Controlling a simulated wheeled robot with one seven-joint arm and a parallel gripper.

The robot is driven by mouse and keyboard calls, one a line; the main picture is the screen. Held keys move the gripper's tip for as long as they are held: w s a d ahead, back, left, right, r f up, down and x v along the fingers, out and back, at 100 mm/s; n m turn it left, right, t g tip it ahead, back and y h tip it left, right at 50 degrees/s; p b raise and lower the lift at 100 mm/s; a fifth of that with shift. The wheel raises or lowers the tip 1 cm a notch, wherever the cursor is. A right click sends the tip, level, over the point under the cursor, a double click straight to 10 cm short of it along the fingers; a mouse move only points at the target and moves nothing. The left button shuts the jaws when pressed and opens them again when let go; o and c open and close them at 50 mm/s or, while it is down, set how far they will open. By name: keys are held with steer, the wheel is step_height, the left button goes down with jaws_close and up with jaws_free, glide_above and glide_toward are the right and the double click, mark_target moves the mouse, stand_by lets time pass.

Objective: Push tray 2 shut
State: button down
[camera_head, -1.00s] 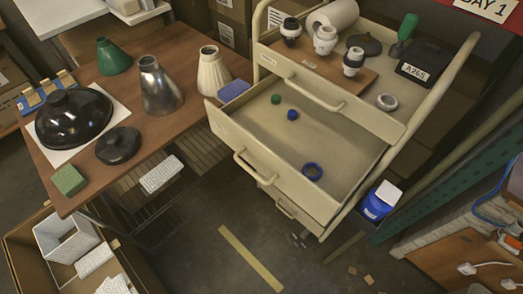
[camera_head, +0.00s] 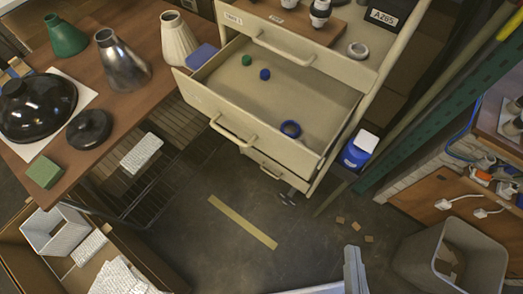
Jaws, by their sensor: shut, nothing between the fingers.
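The second tray (camera_head: 272,147) down in the cream cart is pulled far out toward the lower left. Its bar handle (camera_head: 232,133) is on the front face. A lower front with a handle (camera_head: 270,172) is partly hidden under the open tray. My gripper's fingers do not show.
A wooden table (camera_head: 120,105) with lamp shades stands left of the open tray. An open carton (camera_head: 150,262) is at lower left, and a grey waste bin (camera_head: 420,245) at lower right. Floor (camera_head: 235,190) before the tray is clear. A grey-blue part at the bottom edge is unclear.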

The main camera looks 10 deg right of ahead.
steer(key=w+a+f+m+h, duration=0.2)
steer(key=w+a+f+m, duration=0.1)
steer(key=w+a+m, duration=0.3)
steer(key=w+a+f+m+h, duration=0.2)
steer(key=w+a+m+h, duration=0.15)
steer(key=a+m, duration=0.35)
steer(key=m+g+h, duration=0.1)
steer(key=m+h, duration=0.2)
steer(key=m, duration=0.6)
glide_toward(272, 149)
steer(key=shift+n, duration=0.3)
steer(key=p+x, duration=0.1)
steer(key=x, duration=0.2)
steer(key=p+x, duration=0.2)
steer(key=x, duration=0.1)
steer(key=shift+w+d+r+p, duration=0.2)
steer(key=shift+w+d+p, duration=0.05)
steer(key=shift+d+p, duration=0.1)
